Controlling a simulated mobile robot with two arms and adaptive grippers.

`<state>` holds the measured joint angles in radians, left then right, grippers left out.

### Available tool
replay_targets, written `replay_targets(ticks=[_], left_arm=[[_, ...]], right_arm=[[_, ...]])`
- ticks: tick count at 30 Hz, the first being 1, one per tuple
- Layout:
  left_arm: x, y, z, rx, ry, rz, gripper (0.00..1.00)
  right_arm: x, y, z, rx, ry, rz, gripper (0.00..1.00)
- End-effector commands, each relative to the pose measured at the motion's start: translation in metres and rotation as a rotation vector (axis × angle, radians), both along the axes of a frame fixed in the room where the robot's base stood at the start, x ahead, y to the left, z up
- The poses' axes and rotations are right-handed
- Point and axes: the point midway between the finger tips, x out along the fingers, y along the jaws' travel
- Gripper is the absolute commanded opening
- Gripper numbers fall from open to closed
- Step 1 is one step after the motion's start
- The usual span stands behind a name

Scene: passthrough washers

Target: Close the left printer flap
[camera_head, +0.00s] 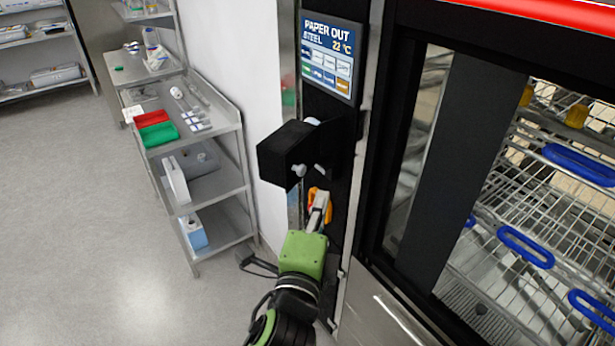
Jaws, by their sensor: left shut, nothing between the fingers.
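The left printer flap (284,152) is a black box-like cover on the narrow black panel left of the washer door. It stands out from the panel, swung open to the left, with small light-grey parts showing at its lower right edge. My left gripper (321,202), with a green body, comes up from below. Its fingers are shut and empty, just below and right of the flap, apart from it as far as I can tell. My right gripper is not in view.
A display (330,55) above the flap reads "PAPER OUT". An orange-yellow part (313,193) sits on the panel behind my fingers. The glass washer door (455,160) is on the right. A steel shelf cart (215,190) stands left; floor between is clear.

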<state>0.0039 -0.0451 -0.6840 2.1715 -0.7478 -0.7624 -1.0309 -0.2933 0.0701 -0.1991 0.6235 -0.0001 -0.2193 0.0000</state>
Motion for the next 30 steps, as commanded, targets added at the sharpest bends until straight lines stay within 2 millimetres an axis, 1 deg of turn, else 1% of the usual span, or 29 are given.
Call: replay_targets(ticks=[1, 3, 7, 8, 10, 15, 19, 30], left_arm=[[0.012, -0.003, 0.004, 0.001, 0.001, 0.001, 0.0], [0.028, -0.006, 0.004, 0.001, 0.0, 0.0, 0.0], [0.053, -0.01, 0.004, -0.001, 0.001, 0.0, 0.0], [0.056, -0.006, 0.004, 0.002, 0.002, 0.001, 0.0], [0.059, 0.006, 0.003, 0.004, 0.002, 0.002, 0.0], [0.066, 0.021, 0.002, 0.0, 0.002, -0.001, 0.0], [0.068, 0.025, 0.0, -0.002, 0.002, -0.002, 0.0], [0.069, 0.027, 0.0, -0.002, 0.002, 0.0, 0.0]], right_arm=[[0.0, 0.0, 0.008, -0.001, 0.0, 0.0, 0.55], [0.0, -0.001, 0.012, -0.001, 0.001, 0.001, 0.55], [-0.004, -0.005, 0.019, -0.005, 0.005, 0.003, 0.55], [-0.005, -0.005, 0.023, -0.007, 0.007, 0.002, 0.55], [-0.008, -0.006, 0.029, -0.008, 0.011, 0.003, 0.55], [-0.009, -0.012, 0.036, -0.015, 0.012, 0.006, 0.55], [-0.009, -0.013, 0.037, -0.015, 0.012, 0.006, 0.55], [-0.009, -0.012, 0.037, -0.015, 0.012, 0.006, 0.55]])
